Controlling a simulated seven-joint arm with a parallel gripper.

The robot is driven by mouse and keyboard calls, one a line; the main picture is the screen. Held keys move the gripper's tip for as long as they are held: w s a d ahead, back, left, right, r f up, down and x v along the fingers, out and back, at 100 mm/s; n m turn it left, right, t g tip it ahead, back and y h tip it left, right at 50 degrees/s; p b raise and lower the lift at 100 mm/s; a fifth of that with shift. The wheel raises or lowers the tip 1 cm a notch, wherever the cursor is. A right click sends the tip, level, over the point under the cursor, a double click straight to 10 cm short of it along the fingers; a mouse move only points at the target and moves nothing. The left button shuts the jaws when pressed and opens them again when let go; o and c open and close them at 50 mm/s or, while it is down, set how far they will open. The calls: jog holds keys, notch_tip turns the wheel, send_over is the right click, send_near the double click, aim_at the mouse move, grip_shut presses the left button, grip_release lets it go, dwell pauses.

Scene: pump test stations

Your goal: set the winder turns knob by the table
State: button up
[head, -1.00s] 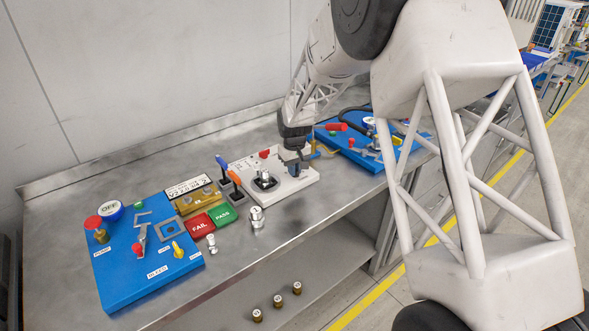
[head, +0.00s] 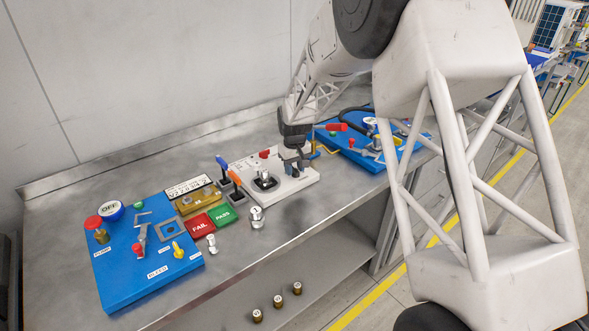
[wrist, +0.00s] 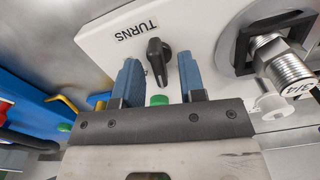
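The white winder panel (head: 240,172) sits on the steel table. In the wrist view its label reads "TURNS" (wrist: 137,32) beside a black pointer knob (wrist: 158,60). My gripper (wrist: 160,80) is open, with one blue finger on each side of the knob's line and the knob just beyond the fingertips. I see no contact between fingers and knob. In the head view my gripper (head: 295,166) is over the right part of the panel and hides the knob.
A metal fitting marked 3/4 (wrist: 285,67) stands in a black square socket on the panel. A blue pump station (head: 145,255) with FAIL and PASS pads lies to the left, another blue station (head: 365,150) to the right. A loose metal fitting (head: 257,217) stands in front.

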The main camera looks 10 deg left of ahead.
aim_at(296, 169)
jog(key=shift+r, duration=3.6)
jog(key=shift+s+d+r, duration=0.2)
jog(key=shift+d+r, duration=0.15)
jog(key=s+d+r+m+t, duration=0.1)
jog(key=s+d+r+m, duration=0.1)
jog(key=s+d+r, duration=0.65)
jog(key=s+d+r+m, duration=0.1)
jog(key=s+d+r, duration=0.5)
jog(key=s+d, duration=0.5)
jog(key=s+d+m, duration=0.2)
jog(key=s+d, duration=0.2)
jog(key=s, duration=1)
jog(key=s+d+m+t, duration=0.1)
jog(key=s+d, duration=0.4)
jog(key=s, duration=0.9)
jog(key=shift+s+d+m+t, duration=0.2)
jog(key=shift+m+t, duration=0.1)
jog(key=shift+m, duration=0.3)
jog(key=shift+w, duration=0.1)
